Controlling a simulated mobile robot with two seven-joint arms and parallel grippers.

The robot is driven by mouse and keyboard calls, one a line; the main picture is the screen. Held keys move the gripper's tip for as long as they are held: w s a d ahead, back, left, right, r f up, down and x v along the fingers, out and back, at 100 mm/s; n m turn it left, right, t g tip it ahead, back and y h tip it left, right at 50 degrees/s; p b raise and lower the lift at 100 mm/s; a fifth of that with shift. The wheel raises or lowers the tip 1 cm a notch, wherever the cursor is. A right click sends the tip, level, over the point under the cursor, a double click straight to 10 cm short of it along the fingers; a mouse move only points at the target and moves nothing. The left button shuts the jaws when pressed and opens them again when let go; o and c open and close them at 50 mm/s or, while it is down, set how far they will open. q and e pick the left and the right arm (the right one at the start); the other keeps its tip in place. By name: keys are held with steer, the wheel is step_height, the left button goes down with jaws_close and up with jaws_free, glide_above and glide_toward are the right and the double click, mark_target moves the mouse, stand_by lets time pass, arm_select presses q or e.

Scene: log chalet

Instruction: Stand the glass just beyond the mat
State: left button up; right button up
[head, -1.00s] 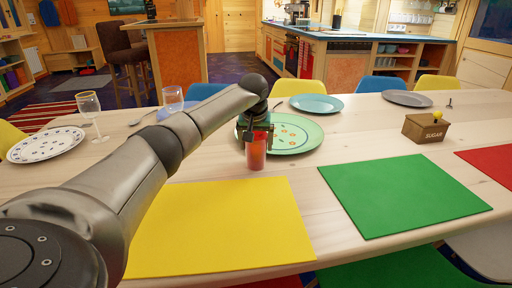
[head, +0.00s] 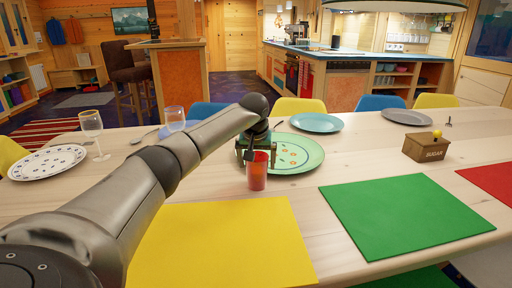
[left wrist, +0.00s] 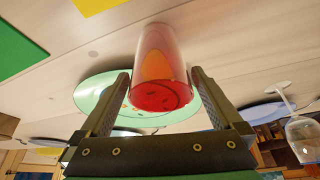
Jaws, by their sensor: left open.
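The red, see-through glass (head: 257,172) stands upright on the table, just beyond the far edge of the yellow mat (head: 226,245). A narrow strip of bare wood shows between them. My left gripper (head: 257,153) is open at the glass's far side, with its fingertips near the upper part of the glass. In the left wrist view the glass (left wrist: 158,60) shows between the two spread fingers (left wrist: 160,82), with room on both sides. That view is upside down, and a corner of the yellow mat shows at its top. My right gripper is out of view.
A green patterned plate (head: 304,160) lies close behind the glass. A green mat (head: 405,215) and a sugar box (head: 425,147) are to the right. A wine glass (head: 92,124) and a white spotted plate (head: 46,162) stand at the left. Bare table lies right of the glass.

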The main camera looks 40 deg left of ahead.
arm_select(q)
steer(key=p+v, duration=0.3)
steer(key=v, duration=0.8)
steer(key=shift+p, duration=0.3)
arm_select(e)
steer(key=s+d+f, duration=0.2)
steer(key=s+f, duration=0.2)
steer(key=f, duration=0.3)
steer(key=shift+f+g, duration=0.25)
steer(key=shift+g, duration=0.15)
arm_select(q)
steer(key=shift+s, duration=0.1)
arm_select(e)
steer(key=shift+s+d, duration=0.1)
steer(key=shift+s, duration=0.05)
